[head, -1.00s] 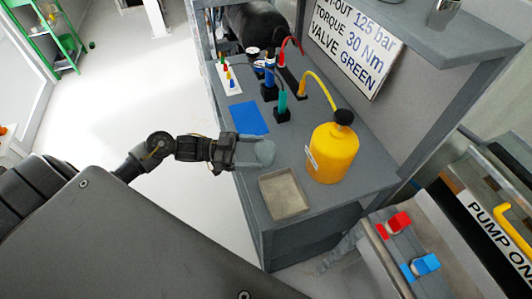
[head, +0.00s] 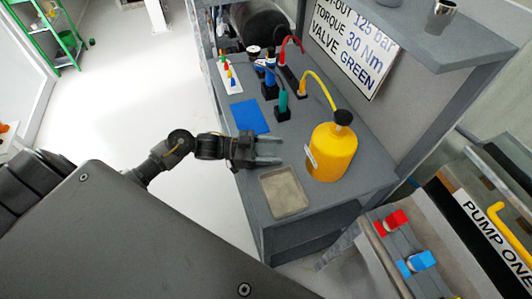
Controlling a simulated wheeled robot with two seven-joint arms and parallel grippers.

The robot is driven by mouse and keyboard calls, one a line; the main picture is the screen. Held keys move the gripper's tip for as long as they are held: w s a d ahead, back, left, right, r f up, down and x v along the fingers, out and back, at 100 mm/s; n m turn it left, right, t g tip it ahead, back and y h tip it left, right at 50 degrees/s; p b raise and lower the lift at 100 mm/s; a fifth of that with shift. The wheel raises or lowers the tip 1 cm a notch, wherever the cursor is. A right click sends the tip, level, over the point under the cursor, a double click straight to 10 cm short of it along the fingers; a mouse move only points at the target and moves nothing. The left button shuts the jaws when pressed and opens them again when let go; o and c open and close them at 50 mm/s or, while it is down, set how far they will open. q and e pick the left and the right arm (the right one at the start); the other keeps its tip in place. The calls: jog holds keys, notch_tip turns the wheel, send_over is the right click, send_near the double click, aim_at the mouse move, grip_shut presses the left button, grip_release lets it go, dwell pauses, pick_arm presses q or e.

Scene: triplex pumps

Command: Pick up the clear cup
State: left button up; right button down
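My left gripper (head: 281,149) reaches over the grey bench from the left, its two fingers apart with bare bench showing between them. It is between the blue mat and the shallow beige tray (head: 284,191), left of the yellow bottle (head: 332,150). I cannot make out a clear cup between the fingers or on the bench. A shiny metal-looking cup (head: 445,8) stands on the upper shelf at the top right. My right gripper is not in view.
The blue mat (head: 249,117) lies behind my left gripper. Several tools in black stands and a white card (head: 230,77) with coloured pegs are farther back. The upper shelf (head: 450,35) overhangs on the right. Red (head: 391,222) and blue (head: 416,263) valve handles are at lower right.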

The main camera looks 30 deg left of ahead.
pick_arm(q)
jog(key=c, duration=0.5)
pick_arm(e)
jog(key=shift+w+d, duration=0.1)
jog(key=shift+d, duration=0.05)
